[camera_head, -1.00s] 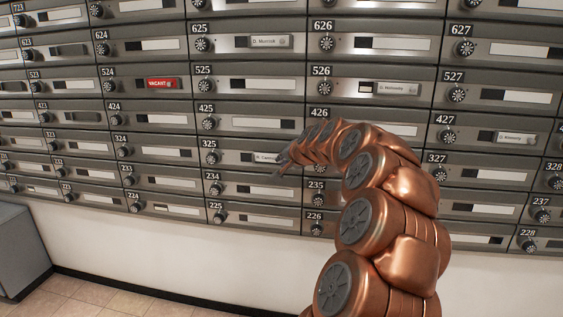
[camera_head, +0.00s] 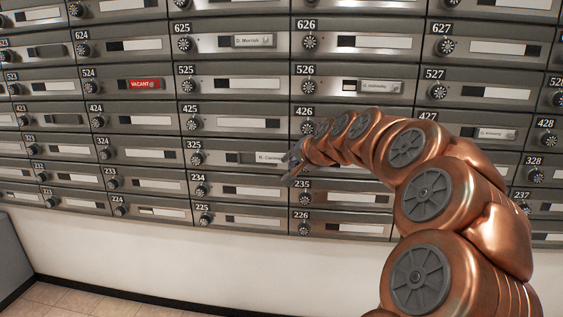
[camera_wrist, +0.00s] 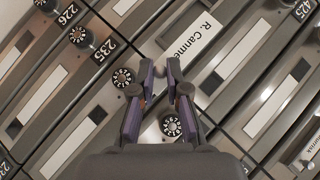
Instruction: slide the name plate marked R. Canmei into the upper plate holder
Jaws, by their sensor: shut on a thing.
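The white name plate marked R. Canmei (camera_head: 269,158) is at the right part of the plate holder (camera_head: 234,157) on box 325. It also shows in the wrist view (camera_wrist: 192,38), with its name readable and its end at my fingertips. My gripper (camera_head: 290,163) is shut on that end; the fingers in the wrist view (camera_wrist: 173,72) close together beside it. I cannot tell how much of the plate still sits in the holder. Above is the holder on box 425 (camera_head: 247,126), with a white strip and a dark part.
Other plates sit in nearby holders: D. Morrisk (camera_head: 252,41), red VACANT (camera_head: 141,84) and one on box 526 (camera_head: 380,86). Round dials stick out beside the holders, such as the dial of 325 (camera_head: 194,159). My arm hides boxes on the right.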

